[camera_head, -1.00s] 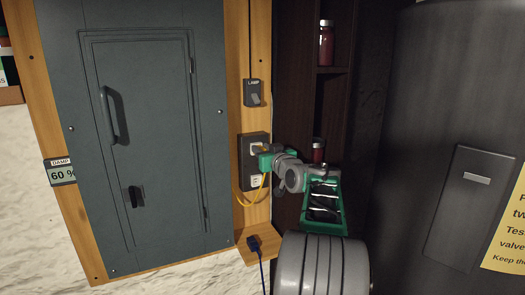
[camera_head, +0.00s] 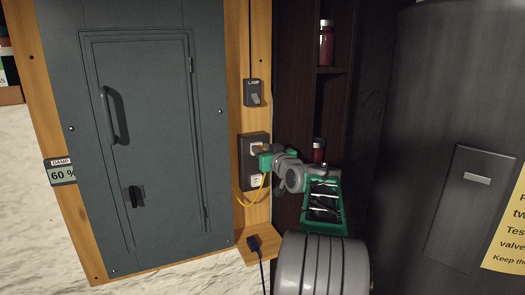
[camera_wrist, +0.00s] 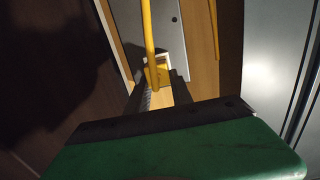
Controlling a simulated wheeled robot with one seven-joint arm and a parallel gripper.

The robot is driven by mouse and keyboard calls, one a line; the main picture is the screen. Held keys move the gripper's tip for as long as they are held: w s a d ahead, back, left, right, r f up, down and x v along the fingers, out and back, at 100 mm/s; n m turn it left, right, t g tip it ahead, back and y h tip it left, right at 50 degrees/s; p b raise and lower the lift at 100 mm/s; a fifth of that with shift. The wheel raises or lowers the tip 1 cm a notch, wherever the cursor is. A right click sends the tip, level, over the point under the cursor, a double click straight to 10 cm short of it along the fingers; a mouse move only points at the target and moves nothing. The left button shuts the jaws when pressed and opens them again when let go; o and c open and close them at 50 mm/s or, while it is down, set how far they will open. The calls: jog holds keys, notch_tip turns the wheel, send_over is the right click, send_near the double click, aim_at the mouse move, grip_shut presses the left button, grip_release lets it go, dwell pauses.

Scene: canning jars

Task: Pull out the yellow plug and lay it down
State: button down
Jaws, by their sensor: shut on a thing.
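My gripper (camera_head: 262,160) is at the dark outlet plate (camera_head: 247,183) on the wooden post. It is shut on the yellow plug (camera_wrist: 158,76), which sits between the two dark fingers in the wrist view. The plug is at the upper socket; whether its pins are fully in cannot be seen. Its yellow cord (camera_head: 242,203) hangs in a loop below my gripper. The cord also crosses the top of the wrist view (camera_wrist: 148,30). In the head view my gripper hides most of the plug.
A small wooden ledge (camera_head: 264,258) below the outlet holds a dark blue plug (camera_head: 253,243) with a blue cord. A lamp switch (camera_head: 253,95) is above. A grey cabinet (camera_head: 150,180) stands left, and a dark shelf with red jars (camera_head: 326,45) right.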

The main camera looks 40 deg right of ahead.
dwell(0.4)
jog(key=b+v, duration=0.3)
jog(key=v, duration=0.1)
jog(key=shift+f+b, duration=0.1)
jog(key=shift+b, duration=0.3)
